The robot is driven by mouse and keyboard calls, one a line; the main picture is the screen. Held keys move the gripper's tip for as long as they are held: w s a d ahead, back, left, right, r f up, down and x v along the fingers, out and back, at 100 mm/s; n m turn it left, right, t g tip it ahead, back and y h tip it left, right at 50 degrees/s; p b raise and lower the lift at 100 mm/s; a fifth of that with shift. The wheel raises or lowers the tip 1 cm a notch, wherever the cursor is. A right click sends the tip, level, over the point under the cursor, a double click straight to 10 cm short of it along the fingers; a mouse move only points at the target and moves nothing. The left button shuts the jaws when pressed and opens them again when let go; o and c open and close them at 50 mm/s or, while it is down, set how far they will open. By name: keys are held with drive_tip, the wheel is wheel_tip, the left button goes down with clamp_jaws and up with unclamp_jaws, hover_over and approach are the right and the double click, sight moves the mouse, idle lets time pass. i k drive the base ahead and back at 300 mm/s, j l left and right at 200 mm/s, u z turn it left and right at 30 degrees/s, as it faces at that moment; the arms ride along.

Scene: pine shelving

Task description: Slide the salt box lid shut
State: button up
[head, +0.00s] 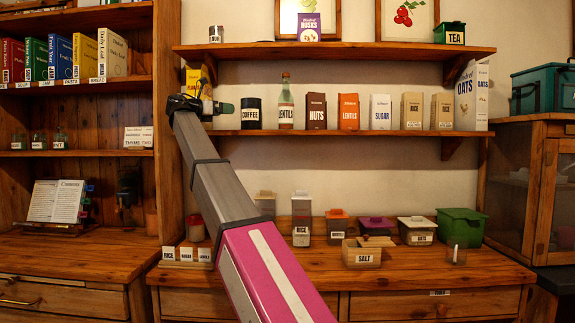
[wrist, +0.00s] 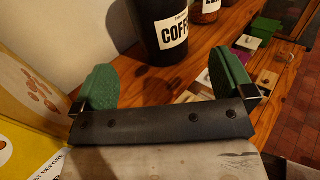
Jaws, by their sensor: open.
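The salt box (head: 362,257) is a small pale wooden box with a SALT label, on the counter right of the middle in the head view. Its wooden lid (head: 378,241) lies over the back right part of the top, and the box looks partly open at the left. My gripper (head: 219,107) is high and left of the box, by the left end of the middle shelf. The wrist view shows its two green fingers (wrist: 165,80) wide apart, with nothing between them.
The black coffee canister (head: 251,113) stands close to my gripper on the shelf (head: 340,132). Several jars and lidded containers stand behind and beside the salt box, including a green bin (head: 461,226). The counter front (head: 400,278) is mostly clear.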

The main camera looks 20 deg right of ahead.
sight(365, 242)
drive_tip(key=k+j, duration=0.25)
drive_tip(key=k, duration=0.2)
drive_tip(key=k+j, duration=0.2)
drive_tip(key=k, duration=0.3)
